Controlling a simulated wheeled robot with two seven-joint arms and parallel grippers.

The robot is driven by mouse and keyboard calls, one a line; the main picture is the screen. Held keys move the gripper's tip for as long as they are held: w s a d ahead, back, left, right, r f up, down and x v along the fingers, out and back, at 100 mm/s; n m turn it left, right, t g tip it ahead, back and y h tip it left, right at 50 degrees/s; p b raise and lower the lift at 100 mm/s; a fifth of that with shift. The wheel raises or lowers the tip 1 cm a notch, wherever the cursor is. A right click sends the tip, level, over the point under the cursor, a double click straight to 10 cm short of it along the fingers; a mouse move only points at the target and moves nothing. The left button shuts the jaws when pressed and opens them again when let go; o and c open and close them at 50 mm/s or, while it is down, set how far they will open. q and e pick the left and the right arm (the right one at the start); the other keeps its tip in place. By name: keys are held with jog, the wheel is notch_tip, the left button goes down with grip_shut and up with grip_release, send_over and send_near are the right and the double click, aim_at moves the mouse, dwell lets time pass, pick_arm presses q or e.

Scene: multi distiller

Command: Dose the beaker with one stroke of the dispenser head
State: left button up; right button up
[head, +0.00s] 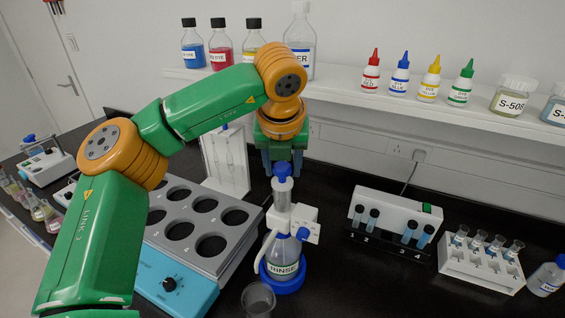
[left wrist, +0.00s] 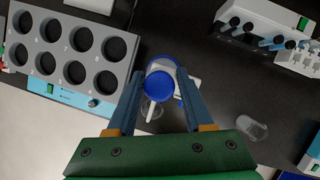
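The dispenser bottle labelled RINSE (head: 283,255) stands upright in a blue base ring (head: 285,284), with a white pump body and a blue dispenser head (head: 283,170) on top. A clear, empty-looking beaker (head: 258,300) stands in front of it, at the spout side. My left gripper (head: 283,172) points down at the dispenser head's height or just above. In the left wrist view, the left gripper (left wrist: 160,75) has its fingers spread on either side of the blue head (left wrist: 158,86), with gaps. The beaker (left wrist: 152,110) shows there partly hidden. My right gripper is not in view.
A block with round wells (head: 205,225) stands left of the dispenser, with a pipette stand (head: 226,160) behind it. A white tube unit (head: 395,212) and vial rack (head: 482,268) stand to the right. Bottles line the shelf (head: 420,115) behind.

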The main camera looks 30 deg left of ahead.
aim_at(282, 165)
pick_arm(q)
jog(key=shift+s, duration=0.15)
jog(key=c, duration=0.3)
grip_shut()
jog(key=shift+r, duration=0.1)
jog(key=shift+r, duration=0.1)
jog(key=shift+r+p, duration=2)
jog(key=shift+r, duration=0.3)
